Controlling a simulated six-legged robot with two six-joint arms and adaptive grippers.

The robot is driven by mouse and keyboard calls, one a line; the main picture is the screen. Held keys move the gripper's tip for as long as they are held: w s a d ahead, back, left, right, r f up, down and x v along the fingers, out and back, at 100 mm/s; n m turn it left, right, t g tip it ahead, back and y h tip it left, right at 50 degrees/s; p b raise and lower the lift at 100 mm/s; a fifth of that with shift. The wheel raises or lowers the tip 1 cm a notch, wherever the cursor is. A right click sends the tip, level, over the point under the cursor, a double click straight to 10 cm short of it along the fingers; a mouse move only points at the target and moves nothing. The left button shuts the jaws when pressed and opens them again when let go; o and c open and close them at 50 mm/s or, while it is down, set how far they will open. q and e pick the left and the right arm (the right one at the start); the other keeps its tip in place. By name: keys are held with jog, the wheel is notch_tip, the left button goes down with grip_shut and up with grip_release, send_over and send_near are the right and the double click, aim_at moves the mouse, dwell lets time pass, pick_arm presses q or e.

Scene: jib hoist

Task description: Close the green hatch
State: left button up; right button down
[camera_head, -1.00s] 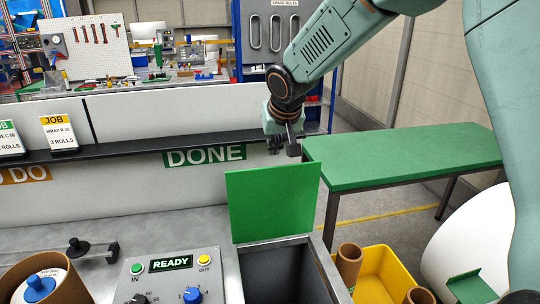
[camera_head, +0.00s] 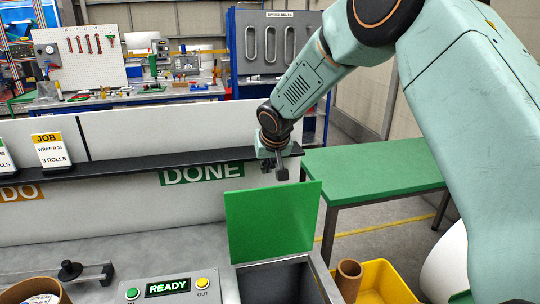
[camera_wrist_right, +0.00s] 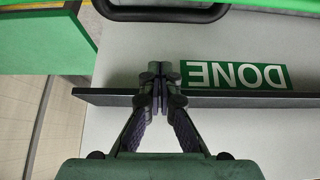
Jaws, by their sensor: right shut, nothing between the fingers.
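The green hatch (camera_head: 272,220) stands upright, open, at the back edge of a grey metal bin (camera_head: 280,284) in the counter. The bin's dark inside shows below it. My right gripper (camera_head: 276,167) is above and just behind the hatch's top edge, in front of the black shelf. In the right wrist view its fingers (camera_wrist_right: 160,72) are together with nothing between them. A green edge (camera_wrist_right: 260,4), probably the hatch's, shows at the top of that view. Contact between gripper and hatch cannot be made out. My left gripper is in neither view.
A green table (camera_head: 375,180) stands behind to the right. A yellow bin (camera_head: 385,283) with a cardboard tube (camera_head: 348,278) is right of the counter. A READY panel (camera_head: 168,288) is left of the hatch. A black shelf (camera_head: 130,166) runs along the white back wall.

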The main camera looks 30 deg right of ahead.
jog(key=s+f+b, duration=0.1)
jog(key=s+f, duration=0.1)
jog(key=s, duration=0.1)
jog(key=shift+a+f, duration=0.1)
jog(key=shift+f, duration=0.15)
dwell(0.6)
